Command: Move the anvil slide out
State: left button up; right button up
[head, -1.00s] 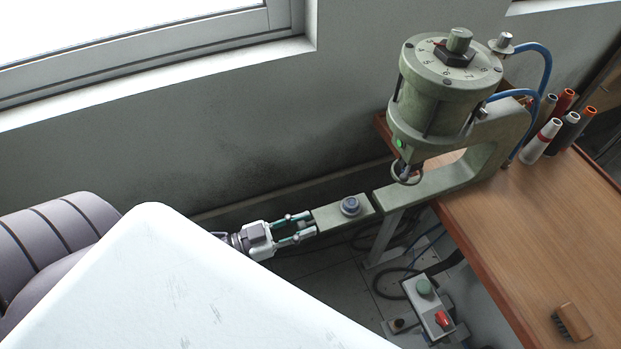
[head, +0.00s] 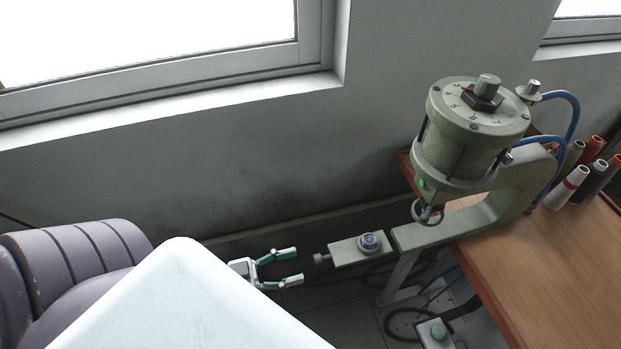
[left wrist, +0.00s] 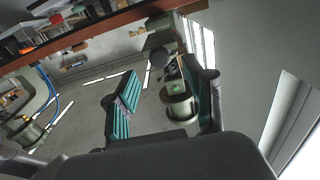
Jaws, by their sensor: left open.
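The anvil slide (head: 347,252) is a pale green bar with a round grey-blue die (head: 368,243) on top and a small dark knob (head: 321,259) on its left end. It sits left of the lower arm of the green press (head: 470,130), its die to the left of the press ram (head: 427,211). My left gripper (head: 298,265) is open and empty, just left of the knob and apart from it. In the left wrist view, the open fingers (left wrist: 153,84) show with a dark round knob (left wrist: 158,57) beyond them. My right gripper is not in view.
A wooden table (head: 540,270) holds the press and several thread spools (head: 570,187). The wall and window are behind. Floor is clear under the slide's left end.

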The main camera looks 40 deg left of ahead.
pick_arm(q)
jog(key=v, duration=0.5)
jog(key=shift+s+a, duration=0.25)
